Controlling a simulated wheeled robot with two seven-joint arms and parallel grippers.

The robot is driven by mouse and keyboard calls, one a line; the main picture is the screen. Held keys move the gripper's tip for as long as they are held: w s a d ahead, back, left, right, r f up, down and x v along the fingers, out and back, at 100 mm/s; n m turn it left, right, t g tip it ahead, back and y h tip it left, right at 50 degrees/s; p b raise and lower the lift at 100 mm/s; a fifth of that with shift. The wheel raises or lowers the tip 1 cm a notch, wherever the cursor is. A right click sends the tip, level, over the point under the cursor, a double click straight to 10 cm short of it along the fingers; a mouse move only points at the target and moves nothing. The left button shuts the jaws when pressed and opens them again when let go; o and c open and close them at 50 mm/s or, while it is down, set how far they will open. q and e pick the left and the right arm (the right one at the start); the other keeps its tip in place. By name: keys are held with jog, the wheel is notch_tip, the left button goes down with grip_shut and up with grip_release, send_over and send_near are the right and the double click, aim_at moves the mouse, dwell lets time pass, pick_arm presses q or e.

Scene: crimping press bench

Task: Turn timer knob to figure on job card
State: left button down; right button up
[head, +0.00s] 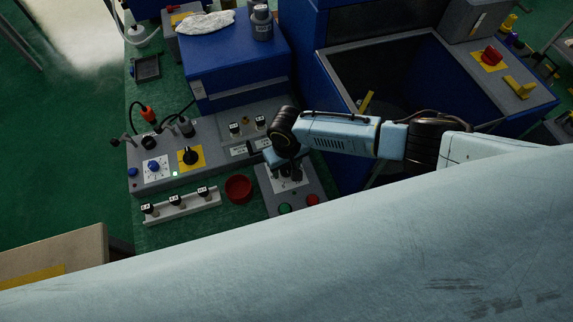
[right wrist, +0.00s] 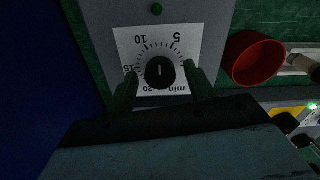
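The timer knob (right wrist: 160,73) is black with a white line and sits on a white dial plate (right wrist: 124,42) marked 5, 10, 15, 20 and min. Its line stands upright in the right wrist view; I cannot tell which end is the pointer. My right gripper (right wrist: 163,84) is open, one finger on each side of the knob, with a gap showing at both sides. In the head view the right gripper (head: 286,170) covers much of the dial. My left gripper is not in view. I cannot make out a job card with a readable figure.
A red bowl (head: 238,188) stands left of the timer panel. Green (head: 285,208) and red (head: 312,199) buttons are close in front of the dial. A control box with a black knob (head: 190,157) and a blue knob (head: 153,166) lies farther left. A blue press stands behind.

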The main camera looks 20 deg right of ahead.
jog(key=c, duration=0.9)
jog(key=shift+o, duration=0.2)
jog(key=shift+n, duration=1.3)
jog(key=shift+n+p, duration=0.4)
jog(key=shift+n, duration=1.2)
jog(key=o, duration=1)
